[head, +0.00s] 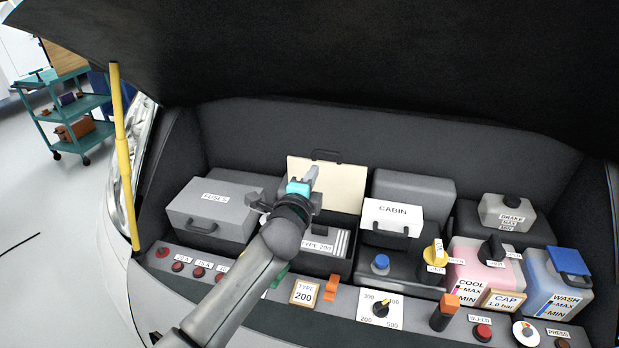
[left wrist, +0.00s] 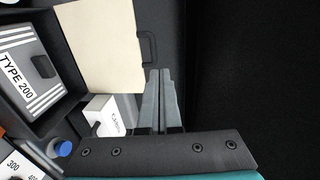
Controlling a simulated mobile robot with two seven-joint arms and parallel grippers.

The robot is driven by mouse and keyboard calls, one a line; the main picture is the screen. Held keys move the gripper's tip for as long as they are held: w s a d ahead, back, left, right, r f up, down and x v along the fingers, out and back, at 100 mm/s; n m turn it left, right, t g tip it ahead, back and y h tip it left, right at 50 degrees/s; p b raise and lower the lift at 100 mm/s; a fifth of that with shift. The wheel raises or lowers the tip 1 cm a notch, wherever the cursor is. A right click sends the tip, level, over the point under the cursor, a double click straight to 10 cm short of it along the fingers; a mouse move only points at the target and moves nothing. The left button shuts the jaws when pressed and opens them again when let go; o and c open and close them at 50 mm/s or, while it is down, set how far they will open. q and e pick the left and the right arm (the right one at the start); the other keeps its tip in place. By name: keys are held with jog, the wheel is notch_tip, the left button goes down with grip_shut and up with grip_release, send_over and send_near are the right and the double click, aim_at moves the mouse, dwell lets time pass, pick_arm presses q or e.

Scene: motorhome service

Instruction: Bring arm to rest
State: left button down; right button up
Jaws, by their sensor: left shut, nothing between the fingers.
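My left arm reaches in from the lower left in the head view. Its left gripper (head: 308,177) is shut and empty, raised over the engine bay in front of the open cream lid (head: 345,187). In the left wrist view the two grey fingers (left wrist: 161,90) lie together with nothing between them. They appear beside the cream lid (left wrist: 103,45) and the white CABIN box (left wrist: 103,117). My right gripper is not in view.
Below the arm sits an open box with a TYPE 200 block (head: 322,241). The FUSES box (head: 214,207) is to the left, the CABIN box (head: 391,216) to the right. A yellow prop (head: 122,160) stands at the left, and the dark hood (head: 330,50) hangs above.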

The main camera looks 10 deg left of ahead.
pick_arm(q)
jog(key=s+a+f+n+g, duration=0.1)
jog(key=s+f+n+g, duration=0.35)
jog(key=s, duration=0.85)
jog(key=s+f+n+g, duration=0.4)
jog(key=s+f+n, duration=0.15)
jog(key=s, duration=0.65)
jog(key=s+a+f+n+g, duration=0.1)
jog(key=s+f+n+g, duration=0.4)
jog(key=s, duration=0.8)
notch_tip(320, 180, down, 29)
jog(key=s+b, duration=0.1)
jog(key=b, duration=0.8)
jog(key=s+a+f+g+b, duration=0.1)
jog(key=s+f+b, duration=0.3)
jog(key=s+f, duration=0.4)
jog(key=s+a+f+g+b, duration=0.1)
jog(key=s+f+b, duration=0.4)
jog(key=f, duration=1.1)
jog(key=s, duration=0.3)
jog(key=shift+s+a+n, duration=0.15)
jog(key=shift+a+n, duration=0.15)
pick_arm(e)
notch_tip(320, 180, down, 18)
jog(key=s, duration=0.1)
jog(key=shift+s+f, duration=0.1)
